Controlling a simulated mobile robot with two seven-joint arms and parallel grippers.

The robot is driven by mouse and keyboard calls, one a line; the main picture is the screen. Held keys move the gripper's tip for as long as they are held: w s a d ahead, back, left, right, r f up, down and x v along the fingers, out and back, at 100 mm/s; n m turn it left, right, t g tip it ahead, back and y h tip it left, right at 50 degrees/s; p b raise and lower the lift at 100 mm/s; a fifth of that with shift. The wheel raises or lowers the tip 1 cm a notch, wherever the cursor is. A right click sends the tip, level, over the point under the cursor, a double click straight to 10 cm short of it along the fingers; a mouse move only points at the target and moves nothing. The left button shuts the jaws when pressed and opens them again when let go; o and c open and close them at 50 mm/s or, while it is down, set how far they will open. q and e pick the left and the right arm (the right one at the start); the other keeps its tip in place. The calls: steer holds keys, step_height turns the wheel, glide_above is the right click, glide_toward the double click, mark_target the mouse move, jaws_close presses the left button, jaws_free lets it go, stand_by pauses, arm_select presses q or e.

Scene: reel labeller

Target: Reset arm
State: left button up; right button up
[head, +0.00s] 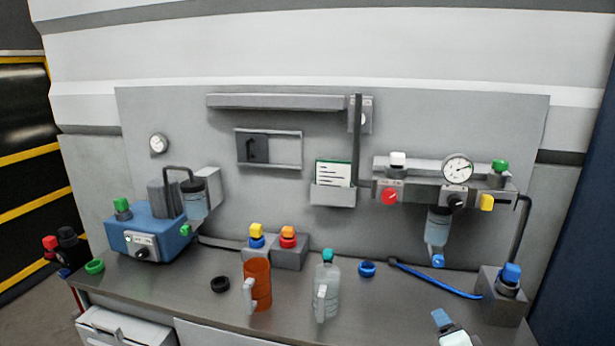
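The task line names no object. A white and dark piece with a blue tip (441,317) enters at the bottom edge, right of the middle, over the front of the bench. It looks like the end of my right arm, and most of it is cut off by the frame. I cannot tell whether its fingers are open or shut, and I see nothing held in it. My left gripper is not in view.
The grey bench (190,290) carries a blue machine (150,236), an orange jug (258,285), a clear jug (321,290), a black ring (220,284) and a blue hose (440,283). A panel with a gauge (457,168) stands behind. The bench between clear jug and blue-tipped piece is bare.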

steer(key=s+a+f+n+g+y+p, duration=0.15)
steer(key=s+f, duration=0.25)
steer(key=f, duration=0.6)
steer(key=s+a+f+n+g+y+p, duration=0.1)
steer(key=s+a+f+n+g, duration=0.15)
steer(key=f, duration=0.75)
steer(key=s+a+f+n+g+y+p, duration=0.1)
steer(key=s+a+f+n+g, duration=0.2)
steer(key=f, duration=0.6)
steer(key=s+a+f+n+g+p, duration=0.1)
steer(key=s+a+f+g, duration=0.1)
steer(key=s, duration=0.7)
steer(key=s+a+f+n+g+y+p, duration=0.1)
steer(key=s+a+f+g, duration=0.2)
steer(key=s+f, duration=0.3)
steer(key=s+a+f+n+g+y+p, duration=0.1)
steer(key=s+a+f, duration=0.3)
steer(key=s, duration=0.8)
steer(key=shift+s+a+g, duration=0.15)
steer(key=shift+a+g, duration=0.3)
steer(key=shift+g, duration=0.45)
steer(key=shift+y, duration=0.25)
